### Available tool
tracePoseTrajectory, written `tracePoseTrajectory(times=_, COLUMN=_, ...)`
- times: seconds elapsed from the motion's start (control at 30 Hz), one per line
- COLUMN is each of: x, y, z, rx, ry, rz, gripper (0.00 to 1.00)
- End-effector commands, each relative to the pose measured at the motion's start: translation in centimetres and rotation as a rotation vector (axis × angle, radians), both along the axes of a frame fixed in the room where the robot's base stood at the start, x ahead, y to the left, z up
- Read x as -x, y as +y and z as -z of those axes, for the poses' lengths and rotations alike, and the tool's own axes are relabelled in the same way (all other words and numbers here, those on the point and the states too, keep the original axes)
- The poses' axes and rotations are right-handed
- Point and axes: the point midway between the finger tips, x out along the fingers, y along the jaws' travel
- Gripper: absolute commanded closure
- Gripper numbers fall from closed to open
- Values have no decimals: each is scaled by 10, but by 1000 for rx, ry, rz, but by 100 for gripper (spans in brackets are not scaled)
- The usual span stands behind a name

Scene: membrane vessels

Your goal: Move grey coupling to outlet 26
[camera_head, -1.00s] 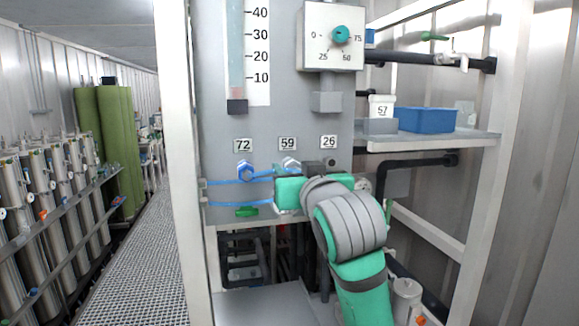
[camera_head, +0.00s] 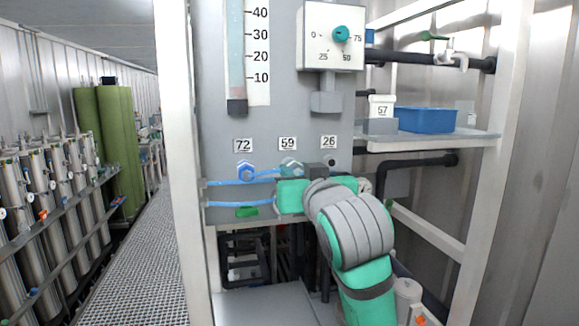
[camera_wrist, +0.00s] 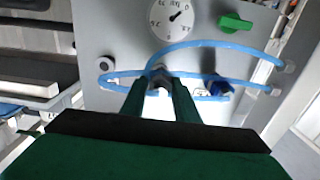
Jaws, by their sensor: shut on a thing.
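The grey coupling (camera_wrist: 158,80) sits between the two green fingers of my gripper (camera_wrist: 159,90) in the wrist view, with blue hose running from it. My gripper is shut on it. In the head view my gripper (camera_head: 291,168) is at the panel under label 59 (camera_head: 288,143) and largely hides the coupling; I cannot tell whether it is seated on that outlet.
A blue coupling (camera_head: 246,170) is on outlet 72, left of my gripper, with blue hoses nearby. A green handle (camera_head: 247,211) is below it. A dial box (camera_head: 332,36) is above. A shelf (camera_head: 480,136) with a blue bin (camera_head: 426,120) is at right.

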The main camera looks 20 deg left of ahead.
Motion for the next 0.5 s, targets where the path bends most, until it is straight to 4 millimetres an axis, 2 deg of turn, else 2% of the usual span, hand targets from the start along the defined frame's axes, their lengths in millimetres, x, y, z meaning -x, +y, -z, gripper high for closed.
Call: tracePoseTrajectory(times=0.5, x=15, y=-10, z=0, rx=0, ry=0, rz=-1, gripper=100)
